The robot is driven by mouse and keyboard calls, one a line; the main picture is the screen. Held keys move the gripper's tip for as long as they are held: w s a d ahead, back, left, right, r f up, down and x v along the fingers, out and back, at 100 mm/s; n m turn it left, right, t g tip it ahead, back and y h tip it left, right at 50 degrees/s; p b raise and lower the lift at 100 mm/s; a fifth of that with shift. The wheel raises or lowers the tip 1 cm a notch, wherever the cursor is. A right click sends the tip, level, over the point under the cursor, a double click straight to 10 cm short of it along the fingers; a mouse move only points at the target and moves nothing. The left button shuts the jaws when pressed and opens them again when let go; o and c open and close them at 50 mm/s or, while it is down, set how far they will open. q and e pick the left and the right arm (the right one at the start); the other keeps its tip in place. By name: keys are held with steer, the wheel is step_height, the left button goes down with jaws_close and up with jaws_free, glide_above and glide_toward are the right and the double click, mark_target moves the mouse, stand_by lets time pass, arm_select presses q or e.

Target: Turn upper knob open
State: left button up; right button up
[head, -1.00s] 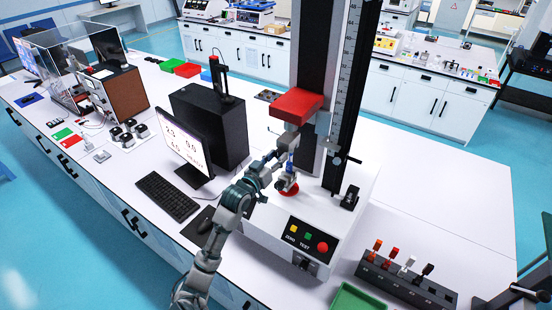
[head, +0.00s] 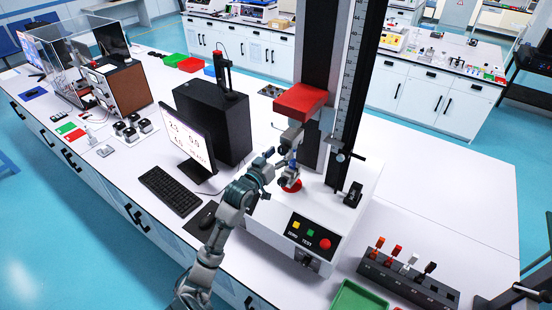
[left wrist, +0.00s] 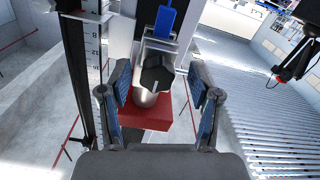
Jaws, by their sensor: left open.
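The black upper knob (left wrist: 157,73) sits on the metal upper clamp (left wrist: 150,50) below the red block (left wrist: 150,116) of the tester; the left wrist view is upside down, so the block appears lower there. My left gripper (left wrist: 157,103) is open, its blue-padded fingers on either side of the knob with gaps to both. A blue part (left wrist: 166,18) is at the clamp's far end. In the head view my left gripper (head: 283,157) is beside the upper clamp (head: 291,136), under the red block (head: 301,100); the knob is hard to make out there.
The tester's base carries a button panel (head: 310,236) and a red lower piece (head: 292,186). The scale column (head: 355,85) stands close to the right of the clamp. A monitor (head: 187,145), keyboard (head: 170,190) and black rack (head: 408,280) are on the bench.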

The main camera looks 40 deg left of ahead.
arm_select(q)
steer(key=s+d, duration=0.1)
steer(key=s, duration=1)
steer(key=shift+s, duration=0.35)
steer(key=shift+d+f, duration=0.1)
